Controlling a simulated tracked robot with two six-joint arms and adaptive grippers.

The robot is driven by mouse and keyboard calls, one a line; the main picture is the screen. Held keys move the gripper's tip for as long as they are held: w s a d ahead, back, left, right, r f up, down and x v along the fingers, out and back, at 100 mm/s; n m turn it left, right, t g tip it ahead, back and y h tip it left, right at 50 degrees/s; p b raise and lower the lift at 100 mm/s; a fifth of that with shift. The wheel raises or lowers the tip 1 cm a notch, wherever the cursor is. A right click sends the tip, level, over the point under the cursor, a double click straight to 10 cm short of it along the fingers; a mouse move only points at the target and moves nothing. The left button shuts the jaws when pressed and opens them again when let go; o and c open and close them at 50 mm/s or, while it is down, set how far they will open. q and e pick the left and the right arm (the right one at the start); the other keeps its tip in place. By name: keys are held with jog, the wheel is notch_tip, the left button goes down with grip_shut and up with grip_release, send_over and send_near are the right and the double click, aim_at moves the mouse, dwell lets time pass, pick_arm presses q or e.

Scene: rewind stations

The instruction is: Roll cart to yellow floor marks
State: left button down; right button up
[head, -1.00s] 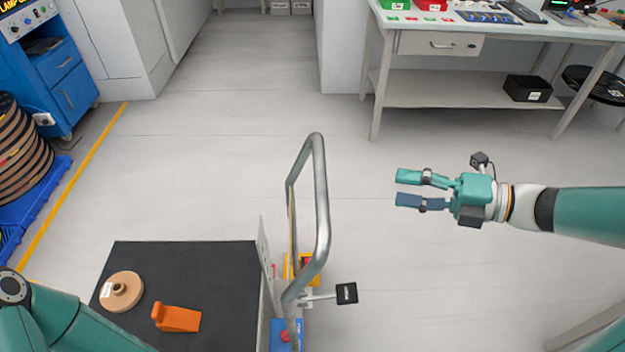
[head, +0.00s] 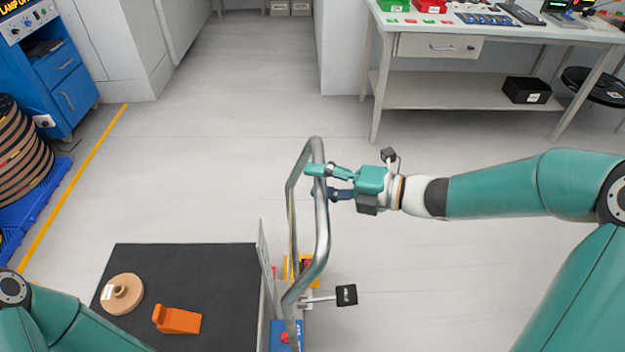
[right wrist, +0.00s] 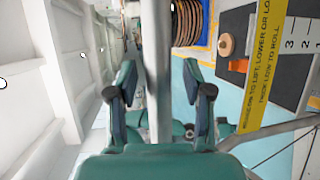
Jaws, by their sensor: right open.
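The cart has a dark flat deck (head: 225,290) and an upright grey tube handle (head: 322,225) at its right end. My right gripper (head: 316,181) is at the upper part of the handle, with its fingers open. In the right wrist view the handle tube (right wrist: 157,70) runs between the two spread fingers, with a gap visible on each side. A tan spool (head: 122,294) and an orange wedge-shaped piece (head: 177,320) lie on the deck. A yellow floor line (head: 75,185) runs along the left. My left arm shows at bottom left; its gripper is out of view.
A blue cabinet (head: 68,85) and a blue pallet (head: 30,215) with a banded roll (head: 22,155) stand at the left. A workbench (head: 490,95) stands at back right. Open floor (head: 220,150) lies beyond the cart. A black pedal-like block (head: 346,295) sticks out beside the handle's base.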

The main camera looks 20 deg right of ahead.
jog(key=shift+w+a, duration=0.15)
grip_shut()
